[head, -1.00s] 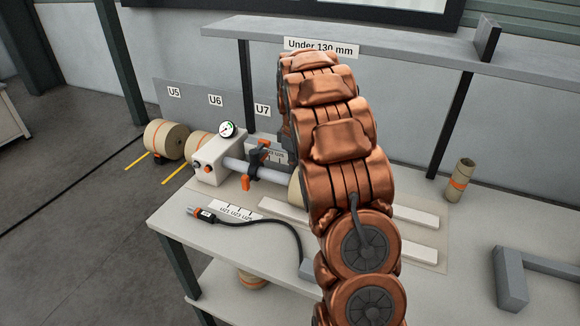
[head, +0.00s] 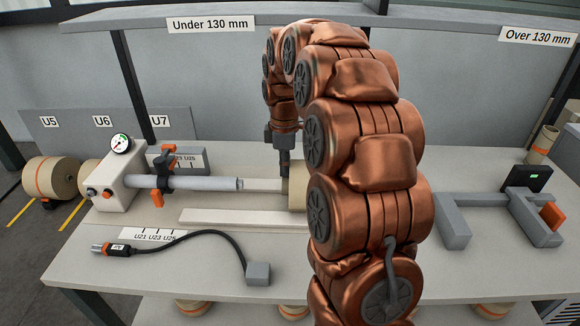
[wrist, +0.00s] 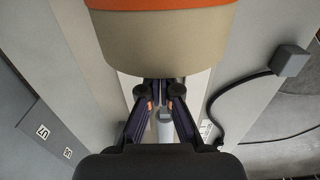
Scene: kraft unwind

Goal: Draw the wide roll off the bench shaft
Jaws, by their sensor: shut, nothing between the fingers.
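The wide roll (head: 297,187) is tan and lies on the bench, mostly hidden behind my arm in the head view. Its tan side and orange band fill the top of the wrist view (wrist: 165,45). The pale grey bench shaft (head: 208,183) sticks out rightward from a white housing (head: 130,182). Its free end appears apart from the roll, with a pale strip showing in the gap. The shaft shows below the fingers in the wrist view (wrist: 165,128). My gripper (head: 284,170) is shut and empty at the roll's shaft-side end; contact is unclear.
Pale rails (head: 235,217) lie along the bench. A black cable with a plug (head: 120,249) lies in front of the shaft. A grey bracket (head: 530,215) with an orange block stands at right. An overhead shelf (head: 215,17) runs behind my arm.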

